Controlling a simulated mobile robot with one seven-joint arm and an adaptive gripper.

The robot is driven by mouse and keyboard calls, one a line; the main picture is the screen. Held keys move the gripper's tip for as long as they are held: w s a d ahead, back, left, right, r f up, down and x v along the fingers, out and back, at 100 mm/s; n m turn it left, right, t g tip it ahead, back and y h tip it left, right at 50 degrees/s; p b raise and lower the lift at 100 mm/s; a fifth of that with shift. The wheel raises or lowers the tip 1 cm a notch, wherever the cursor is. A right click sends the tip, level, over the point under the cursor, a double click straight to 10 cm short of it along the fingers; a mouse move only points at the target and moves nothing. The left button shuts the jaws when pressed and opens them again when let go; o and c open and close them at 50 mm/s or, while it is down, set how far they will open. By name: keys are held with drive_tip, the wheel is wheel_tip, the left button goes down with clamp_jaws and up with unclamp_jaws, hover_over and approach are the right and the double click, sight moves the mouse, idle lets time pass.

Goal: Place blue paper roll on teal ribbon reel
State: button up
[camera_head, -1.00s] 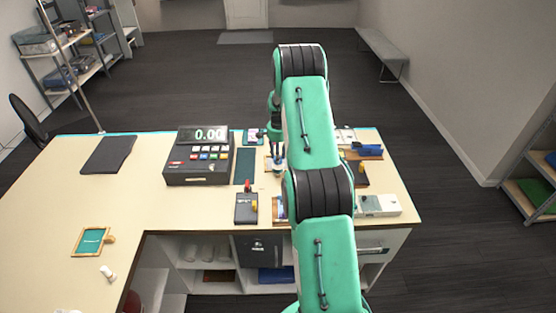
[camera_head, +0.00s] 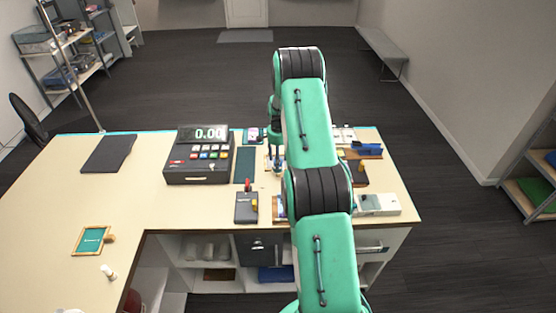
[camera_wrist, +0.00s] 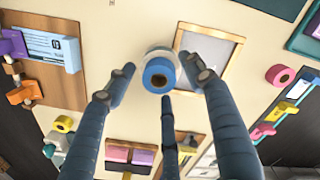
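In the head view my gripper (camera_head: 275,160) is low over the counter, partly hidden by my arm. I cannot make out teal on any reel.
A framed panel (camera_wrist: 207,57) lies beside the blue roll. A pink roll (camera_wrist: 280,75) and a yellow roll (camera_wrist: 63,123) lie farther out. The cash register (camera_head: 197,155) stands left of my gripper on the counter (camera_head: 155,190). Bare counter shows at the left.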

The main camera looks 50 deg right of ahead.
drive_tip(key=shift+r, duration=0.15)
wheel_tip(320, 180, up, 12)
drive_tip(key=b, duration=0.1)
drive_tip(key=shift+b, duration=0.35)
idle(0.6)
drive_tip(key=shift+r, duration=0.1)
